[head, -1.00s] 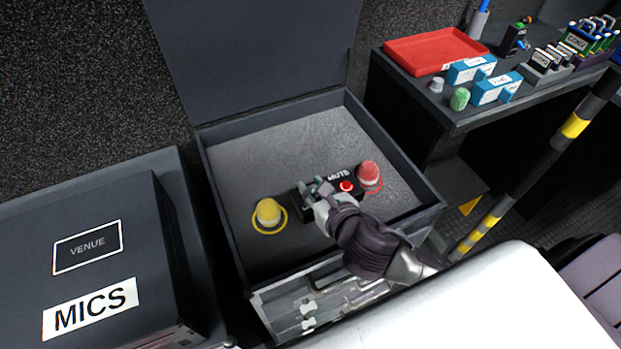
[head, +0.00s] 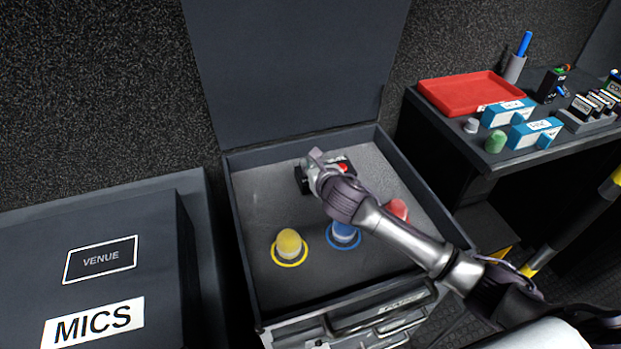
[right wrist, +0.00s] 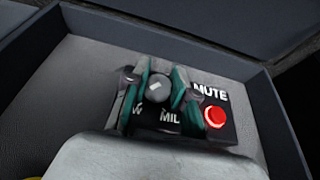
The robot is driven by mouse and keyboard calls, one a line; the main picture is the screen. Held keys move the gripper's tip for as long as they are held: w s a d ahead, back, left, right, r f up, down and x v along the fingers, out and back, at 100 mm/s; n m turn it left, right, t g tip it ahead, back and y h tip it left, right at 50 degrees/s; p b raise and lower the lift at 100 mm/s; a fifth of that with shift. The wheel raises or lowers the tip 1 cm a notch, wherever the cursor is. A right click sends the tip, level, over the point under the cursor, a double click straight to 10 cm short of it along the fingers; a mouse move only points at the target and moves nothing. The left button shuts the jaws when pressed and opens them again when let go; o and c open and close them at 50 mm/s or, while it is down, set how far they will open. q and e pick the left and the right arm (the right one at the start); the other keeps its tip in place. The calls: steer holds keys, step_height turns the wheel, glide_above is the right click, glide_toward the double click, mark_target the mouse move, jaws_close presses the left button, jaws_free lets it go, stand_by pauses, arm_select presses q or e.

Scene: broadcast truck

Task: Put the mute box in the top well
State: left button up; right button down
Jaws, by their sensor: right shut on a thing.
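The mute box (head: 346,168) is black with a red button and shows in the back part of the open case (head: 238,205). In the right wrist view the mute box (right wrist: 208,92) shows its MUTE label, red button and a grey knob. My right gripper (head: 314,163) is shut on the mute box, its teal-lined fingers around the knob in the right wrist view (right wrist: 157,88). I cannot tell whether the box touches the case floor. A distinct well outline is not visible; the gripper and box cover part of the floor. My left gripper is not in view.
Yellow (head: 289,244), blue (head: 343,233) and red (head: 397,209) domed pieces stand nearer the case's front. The raised lid (head: 295,65) rises behind. A MICS case (head: 100,265) is at left; a desk with a red tray (head: 470,94) is at right.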

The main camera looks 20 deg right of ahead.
steer(key=x, duration=0.3)
steer(key=shift+a+f, duration=0.15)
steer(key=shift+f, duration=0.1)
steer(key=shift+f+b, duration=0.45)
steer(key=shift+f, duration=1.5)
steer(key=c, duration=0.9)
jaws_free()
steer(key=shift+s, duration=0.1)
steer(key=shift+c, duration=0.2)
steer(key=shift+s, duration=0.1)
steer(key=p+v, duration=0.1)
steer(key=v, duration=1)
steer(key=shift+s, duration=0.35)
steer(key=shift+r, duration=0.15)
